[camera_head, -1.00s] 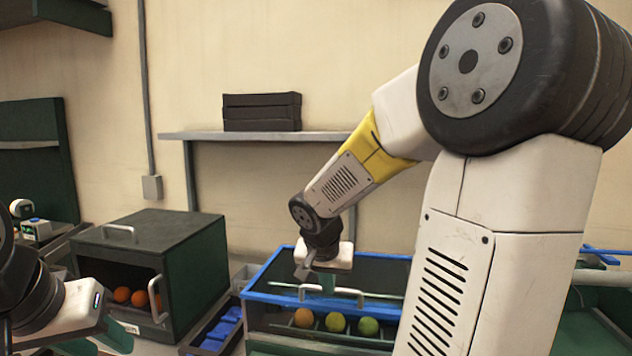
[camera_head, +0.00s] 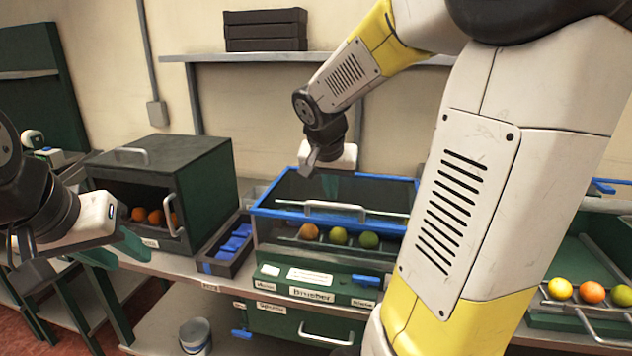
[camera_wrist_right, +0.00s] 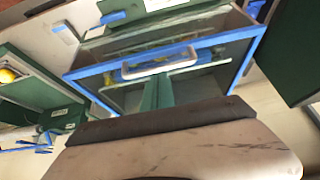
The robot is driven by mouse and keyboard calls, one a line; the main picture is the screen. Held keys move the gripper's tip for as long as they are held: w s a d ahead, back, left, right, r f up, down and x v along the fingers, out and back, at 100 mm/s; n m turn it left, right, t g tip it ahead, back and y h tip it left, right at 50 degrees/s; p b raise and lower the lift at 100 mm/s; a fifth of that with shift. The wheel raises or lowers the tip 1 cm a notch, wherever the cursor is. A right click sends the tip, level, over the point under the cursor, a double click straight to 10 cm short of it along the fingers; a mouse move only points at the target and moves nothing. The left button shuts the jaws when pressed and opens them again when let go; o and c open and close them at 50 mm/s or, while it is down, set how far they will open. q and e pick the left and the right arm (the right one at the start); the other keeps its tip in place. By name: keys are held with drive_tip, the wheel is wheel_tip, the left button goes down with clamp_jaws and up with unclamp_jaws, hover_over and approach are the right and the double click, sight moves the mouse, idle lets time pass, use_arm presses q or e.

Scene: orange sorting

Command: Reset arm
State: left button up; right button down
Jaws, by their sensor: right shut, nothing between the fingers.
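My right gripper (camera_head: 311,166) is shut and empty.
The dark box (camera_head: 205,165) holds several oranges (camera_head: 155,216). A tray of blue pieces (camera_head: 222,262) stands between box and machine. Several fruits (camera_head: 338,236) lie inside the machine, others (camera_head: 593,292) at right. A shelf (camera_head: 240,57) with a black crate (camera_head: 265,30) is behind.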

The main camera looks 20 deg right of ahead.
drive_tip(key=s+a+r, duration=0.4)
drive_tip(key=s+r, duration=0.1)
drive_tip(key=s, duration=0.2)
drive_tip(key=s+a+f+n+t+y, duration=0.1)
drive_tip(key=s+a+f+n+y, duration=0.1)
drive_tip(key=s+a+n+y, duration=0.3)
drive_tip(key=s+a+n, duration=0.1)
drive_tip(key=s+n, duration=0.1)
drive_tip(key=s, duration=0.2)
drive_tip(key=shift+s, duration=0.25)
